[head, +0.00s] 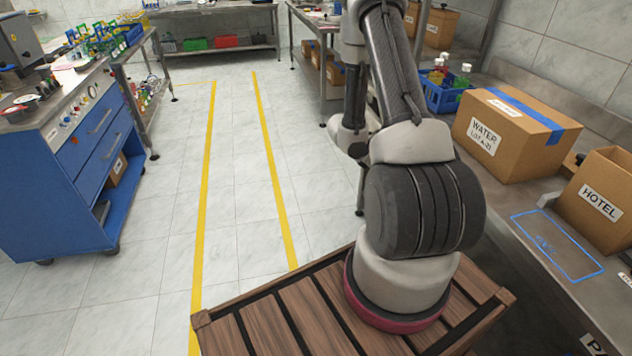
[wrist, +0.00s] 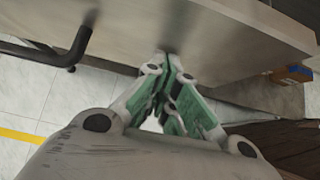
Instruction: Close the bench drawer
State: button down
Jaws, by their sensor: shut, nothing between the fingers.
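In the wrist view my gripper (wrist: 168,66) is shut and empty, with its green-padded fingers together. The fingertips are at a pale grey-brown panel (wrist: 215,35), touching it or very close. The panel looks like the drawer front. A black bar handle (wrist: 76,45) sticks out from it, left of my fingers. I cannot tell how far the drawer stands out. In the head view my arm covers my gripper and that drawer front.
A blue cabinet (head: 65,185) with drawers stands at the left. The steel bench (head: 510,215) at the right carries a WATER carton (head: 495,138), a HOTEL carton (head: 600,200) and a blue crate (head: 440,97). The tiled aisle between yellow lines is clear.

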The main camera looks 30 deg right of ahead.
jog(key=d, duration=0.2)
jog(key=s+d, duration=0.1)
jog(key=d, duration=0.2)
jog(key=s+d, duration=0.1)
jog(key=d, duration=0.2)
jog(key=shift+s, duration=0.15)
jog(key=shift+a, duration=0.1)
jog(key=a+f+v, duration=0.2)
jog(key=v, duration=1.1)
jog(key=shift+w, duration=0.3)
jog(key=shift+f, duration=0.1)
